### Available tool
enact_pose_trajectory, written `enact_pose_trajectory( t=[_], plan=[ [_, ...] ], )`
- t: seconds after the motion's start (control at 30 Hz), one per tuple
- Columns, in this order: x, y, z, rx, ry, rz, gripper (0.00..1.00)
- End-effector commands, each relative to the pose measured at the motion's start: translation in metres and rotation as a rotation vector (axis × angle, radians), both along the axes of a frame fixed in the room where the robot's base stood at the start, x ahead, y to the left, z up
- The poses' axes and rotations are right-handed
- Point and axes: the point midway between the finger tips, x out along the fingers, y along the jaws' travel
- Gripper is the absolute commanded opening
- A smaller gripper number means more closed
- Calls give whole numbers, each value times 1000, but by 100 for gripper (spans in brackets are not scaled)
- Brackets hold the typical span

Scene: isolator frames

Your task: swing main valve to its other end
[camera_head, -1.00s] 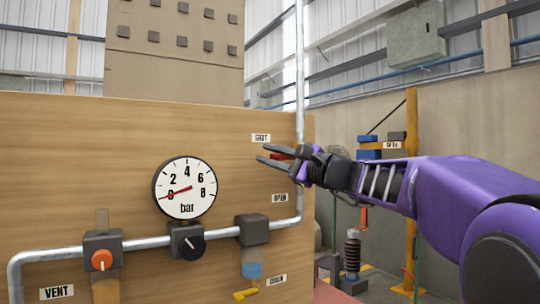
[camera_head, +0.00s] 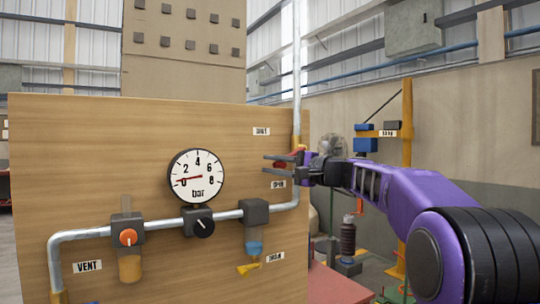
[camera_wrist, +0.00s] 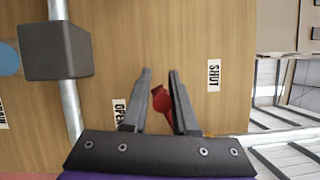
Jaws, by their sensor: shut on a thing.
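The main valve's red handle (camera_head: 281,164) is on the right side of the wooden panel, by the vertical pipe. The SHUT label (camera_head: 261,131) is above it and the OPEN label (camera_head: 278,183) is just below. My gripper (camera_head: 268,163) reaches in from the right and is shut on the handle. In the wrist view the red handle (camera_wrist: 161,100) lies between the two fingers, with the SHUT label (camera_wrist: 213,75) to the right and the OPEN label (camera_wrist: 119,112) beside the left finger. The fingers partly hide the handle.
A pressure gauge (camera_head: 196,176) reads near 0. A yellow post (camera_head: 406,180) with blue boxes stands behind my arm.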

Motion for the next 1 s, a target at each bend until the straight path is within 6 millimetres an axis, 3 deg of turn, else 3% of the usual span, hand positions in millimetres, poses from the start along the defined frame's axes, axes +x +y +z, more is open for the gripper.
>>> enact_pose_trajectory(
  t=[0.1, 0.4, 1.0],
  plan=[
    [13, -8, -13, -93, -59, -6, 0],
    [26, -22, -36, -330, -219, -5, 0],
    [52, -61, -56, -766, -519, -10, 0]
  ],
)
